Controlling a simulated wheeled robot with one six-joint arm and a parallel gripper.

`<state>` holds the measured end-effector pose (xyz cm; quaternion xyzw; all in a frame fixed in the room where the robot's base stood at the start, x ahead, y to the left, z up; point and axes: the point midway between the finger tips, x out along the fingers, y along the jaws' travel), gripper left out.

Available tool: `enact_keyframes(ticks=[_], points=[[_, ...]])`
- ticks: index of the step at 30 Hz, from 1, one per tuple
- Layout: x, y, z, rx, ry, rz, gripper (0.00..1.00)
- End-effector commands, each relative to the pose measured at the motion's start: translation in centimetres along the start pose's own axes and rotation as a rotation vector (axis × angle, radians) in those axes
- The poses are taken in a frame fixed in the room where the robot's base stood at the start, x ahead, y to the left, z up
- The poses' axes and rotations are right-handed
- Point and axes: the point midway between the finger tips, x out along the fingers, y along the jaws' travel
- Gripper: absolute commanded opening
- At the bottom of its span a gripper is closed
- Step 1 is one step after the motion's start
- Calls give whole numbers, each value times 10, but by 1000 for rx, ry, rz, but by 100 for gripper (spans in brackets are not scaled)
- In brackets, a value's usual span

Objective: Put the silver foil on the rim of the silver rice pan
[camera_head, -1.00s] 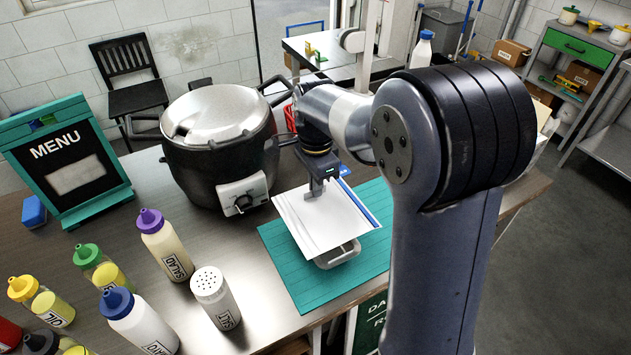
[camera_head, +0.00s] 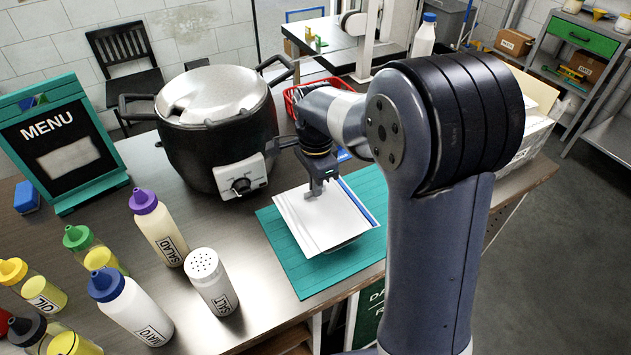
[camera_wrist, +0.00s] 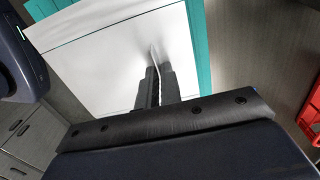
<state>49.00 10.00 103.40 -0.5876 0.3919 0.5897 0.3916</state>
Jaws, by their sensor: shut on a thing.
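The silver foil is a flat, pale, nearly white sheet (camera_head: 325,222) over the teal mat in the head view. It fills much of the wrist view too (camera_wrist: 95,65). My gripper (camera_head: 317,190) is shut on the foil near its far edge; in the wrist view the fingers (camera_wrist: 155,78) pinch a small raised fold. The silver rice pan (camera_head: 345,246) lies under the foil on the mat. Only a thin part of it shows past the foil's near right edge. Whether the foil touches the rim is hidden.
A black rice cooker (camera_head: 215,145) with a silver lid stands close, left of my gripper. Several sauce bottles, including a purple-capped one (camera_head: 158,228), and a salt shaker (camera_head: 211,283) stand at the left front. A red basket (camera_head: 300,98) is behind. The teal mat's (camera_head: 300,283) front is bare.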

Motion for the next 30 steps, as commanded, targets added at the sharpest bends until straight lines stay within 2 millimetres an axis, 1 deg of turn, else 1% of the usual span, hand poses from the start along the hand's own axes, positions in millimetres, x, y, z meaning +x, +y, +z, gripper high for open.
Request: enact_keyframes(ticks=[14, 30], points=[[0, 0, 0, 0, 0, 0, 0], [10, 0, 0, 0, 0, 0, 0]])
